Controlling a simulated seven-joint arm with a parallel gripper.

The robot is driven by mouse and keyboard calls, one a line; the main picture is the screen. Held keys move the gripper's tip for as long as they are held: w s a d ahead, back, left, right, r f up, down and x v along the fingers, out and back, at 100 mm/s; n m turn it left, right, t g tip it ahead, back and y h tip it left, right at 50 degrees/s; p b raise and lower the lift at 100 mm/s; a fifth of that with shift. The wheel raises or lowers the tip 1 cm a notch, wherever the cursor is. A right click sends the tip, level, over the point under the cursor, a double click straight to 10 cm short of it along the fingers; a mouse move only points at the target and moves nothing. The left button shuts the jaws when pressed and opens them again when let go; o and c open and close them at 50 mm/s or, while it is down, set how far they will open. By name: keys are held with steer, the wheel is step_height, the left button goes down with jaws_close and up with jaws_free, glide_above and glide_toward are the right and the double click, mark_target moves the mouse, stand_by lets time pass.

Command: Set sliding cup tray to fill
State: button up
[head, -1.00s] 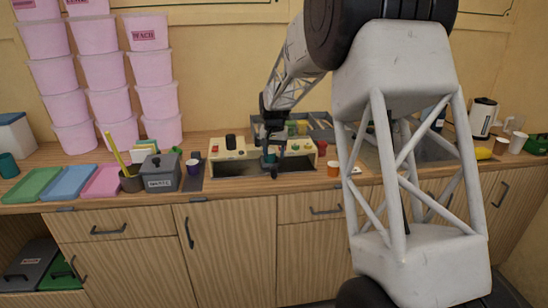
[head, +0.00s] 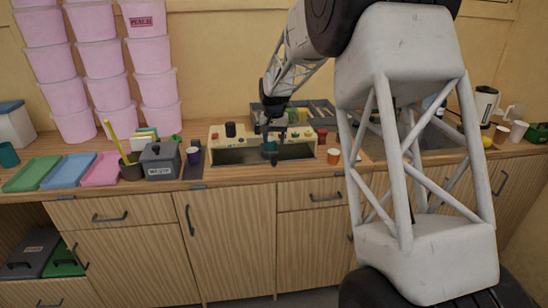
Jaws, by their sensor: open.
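A cream machine (head: 220,141) with knobs on top and a dark open bay in front stands mid-counter. The sliding cup tray cannot be made out for certain. A dark flat strip (head: 196,172) lies just left of the machine, with a small purple cup (head: 193,155) and a black knob by it. My gripper (head: 273,153) is open, pointing down at the front of the machine's bay. A small teal thing (head: 269,147) shows right by the fingers; whether they touch it or the machine cannot be told.
A small orange cup (head: 334,156) stands right of the machine. A grey lidded pot (head: 161,165) and coloured trays (head: 67,170) are at left. A grey divided box (head: 322,112) is behind the machine. Pink tubs (head: 98,62) are stacked at back left.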

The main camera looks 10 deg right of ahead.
mark_target(274, 155)
steer(key=shift+f, duration=3.85)
jaws_close()
